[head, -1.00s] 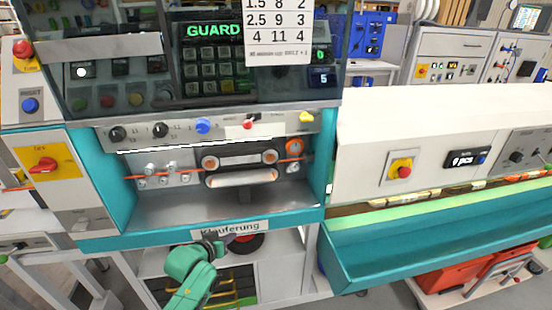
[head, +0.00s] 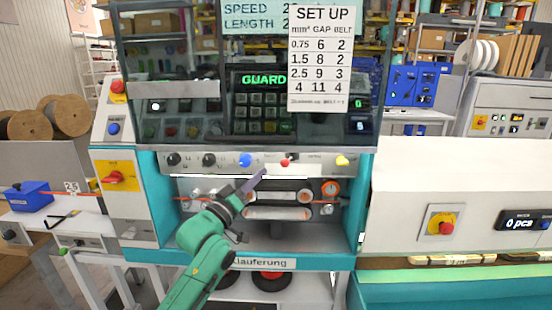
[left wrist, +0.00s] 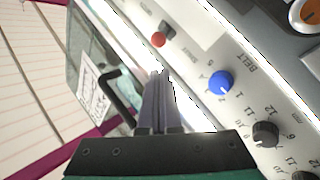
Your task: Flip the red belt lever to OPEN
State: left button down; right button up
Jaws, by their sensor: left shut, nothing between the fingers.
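The red belt lever (head: 285,162) is a small lever with a red tip on the light control strip, right of the blue knob (head: 245,160). In the left wrist view its red tip (left wrist: 158,39) sits beside a dark stub, just beyond my fingers. My left gripper (head: 257,176) is shut and empty, slightly below and left of the lever in the head view. In the left wrist view its closed fingers (left wrist: 160,76) point toward the red tip, with a visible gap in the picture. The lever's small labels are not legible. My right gripper is not in view.
A dark glass cover (head: 160,128) is above the strip. Rollers with an orange cable (head: 290,197) lie below. In the wrist view a black handle (left wrist: 118,92) is beside my fingers.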

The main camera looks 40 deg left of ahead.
aim_at(285, 163)
pick_arm(q)
jog(key=p+x, duration=0.3)
jog(key=x, duration=0.5)
jog(key=shift+w, duration=0.3)
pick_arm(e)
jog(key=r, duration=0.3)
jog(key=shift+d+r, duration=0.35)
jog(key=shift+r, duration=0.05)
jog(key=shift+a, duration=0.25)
pick_arm(q)
jog(key=shift+d, duration=0.25)
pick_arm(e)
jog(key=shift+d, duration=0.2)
pick_arm(q)
jog(key=shift+d, duration=0.15)
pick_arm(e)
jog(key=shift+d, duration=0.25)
pick_arm(q)
jog(key=shift+d, duration=0.2)
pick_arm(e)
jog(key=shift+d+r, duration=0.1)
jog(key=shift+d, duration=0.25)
